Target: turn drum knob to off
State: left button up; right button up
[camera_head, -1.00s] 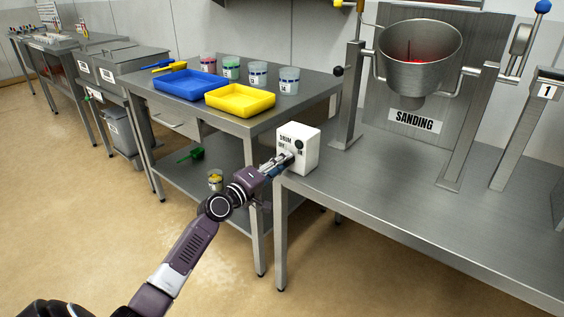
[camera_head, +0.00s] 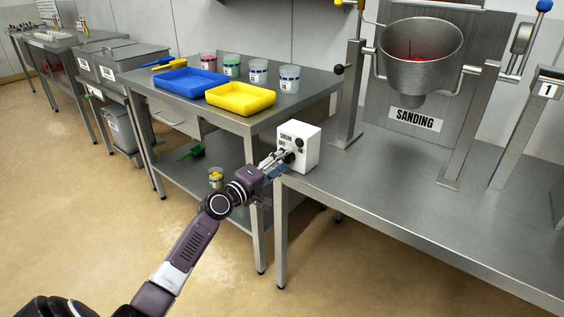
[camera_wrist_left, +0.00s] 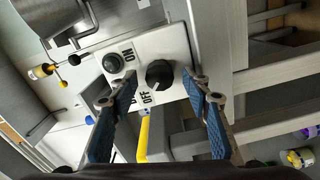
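The white drum control box (camera_head: 309,150) stands at the front left corner of the steel table. Its dark round knob (camera_wrist_left: 159,73) shows in the left wrist view, with OFF lettering beside it and ON lettering near a second round dark-green part (camera_wrist_left: 111,62). My left gripper (camera_head: 283,156) is in front of the box's face. In the left wrist view, its two blue-padded fingers (camera_wrist_left: 157,90) are spread apart on either side of the knob, with nothing between the pads; I cannot tell whether the tips touch it. My right gripper is not in view.
The sanding drum (camera_head: 420,55) hangs in its stand on the steel table (camera_head: 400,210). A second table to the left holds a blue tray (camera_head: 188,84), a yellow tray (camera_head: 240,98) and several cups. The table right of the box is clear.

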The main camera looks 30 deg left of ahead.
pick_arm(q)
jog(key=shift+s, duration=0.15)
jog(key=s, duration=1.1)
jog(key=shift+s+a, duration=0.35)
jog(key=shift+a, duration=0.1)
